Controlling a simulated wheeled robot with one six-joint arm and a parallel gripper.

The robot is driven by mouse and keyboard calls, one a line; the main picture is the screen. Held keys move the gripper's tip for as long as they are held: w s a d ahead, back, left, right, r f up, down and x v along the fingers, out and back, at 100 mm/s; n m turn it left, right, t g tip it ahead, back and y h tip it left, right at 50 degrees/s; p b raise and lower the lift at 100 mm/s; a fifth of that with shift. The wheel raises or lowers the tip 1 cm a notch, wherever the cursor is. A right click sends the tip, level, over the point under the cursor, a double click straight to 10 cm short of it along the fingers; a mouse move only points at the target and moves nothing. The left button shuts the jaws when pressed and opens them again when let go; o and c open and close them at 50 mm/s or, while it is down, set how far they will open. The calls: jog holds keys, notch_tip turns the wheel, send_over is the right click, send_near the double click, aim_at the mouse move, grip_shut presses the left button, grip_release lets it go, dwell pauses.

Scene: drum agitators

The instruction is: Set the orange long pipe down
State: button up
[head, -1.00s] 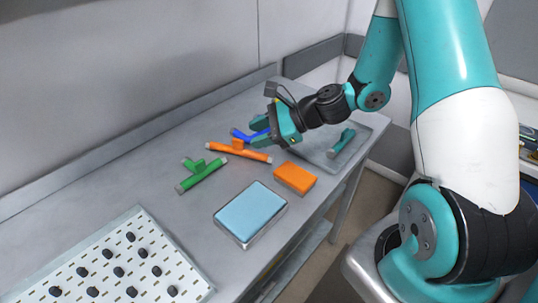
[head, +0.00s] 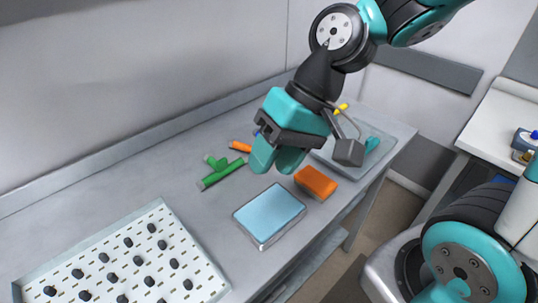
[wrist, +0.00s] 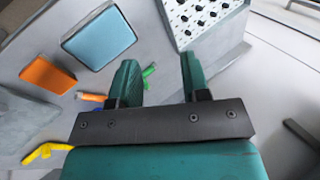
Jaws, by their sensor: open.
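The orange long pipe (head: 240,146) lies on the grey workbench behind my gripper in the head view, and most of it is hidden by the gripper. A short piece of the orange pipe (wrist: 92,97) also shows in the wrist view, left of the fingers. My gripper (head: 275,165) is open and empty, held above the bench with its fingers apart. In the wrist view the gap between the fingertips (wrist: 160,64) holds nothing. A green pipe (head: 222,174) with a side branch lies to the left of the orange one.
A light-blue box (head: 269,214) and an orange block (head: 316,183) sit near the bench's front edge. A white pegboard (head: 120,265) with black pegs is at lower left. A grey tray (head: 395,158) holds a teal piece. A yellow piece (wrist: 45,152) shows at the wrist view's left.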

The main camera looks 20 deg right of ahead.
jog(key=w+d+f+m+t+y, duration=0.1)
jog(key=w+d+f+m+t, duration=0.2)
jog(key=w+d+f+m, duration=0.5)
jog(key=w+d+f+m+t+y, duration=0.15)
jog(key=d+m+t, duration=0.35)
jog(key=m, duration=0.6)
jog(key=w+d+f+m+t, duration=0.2)
jog(key=w+d+f+m, duration=0.2)
jog(key=w+d+m, duration=0.45)
jog(key=shift+m+t, duration=0.3)
jog(key=shift+m, duration=0.55)
jog(key=w+a+f+p, duration=0.1)
jog(key=w+a, duration=0.1)
jog(key=w+a+f+p, duration=0.1)
jog(key=a+f+p, duration=0.1)
jog(key=a, duration=0.1)
jog(key=w+a+f+p, duration=0.1)
jog(key=w+a+f, duration=0.1)
jog(key=a, duration=0.1)
jog(key=shift+w+a, duration=0.2)
jog(key=shift+w, duration=0.15)
jog(key=p+x, duration=0.2)
jog(key=x, duration=0.2)
jog(key=shift+a+p, duration=0.25)
jog(key=shift+p, duration=0.15)
jog(key=shift+w+a+f, duration=0.2)
jog(key=shift+w, duration=0.1)
jog(key=shift+c, duration=0.2)
grip_shut()
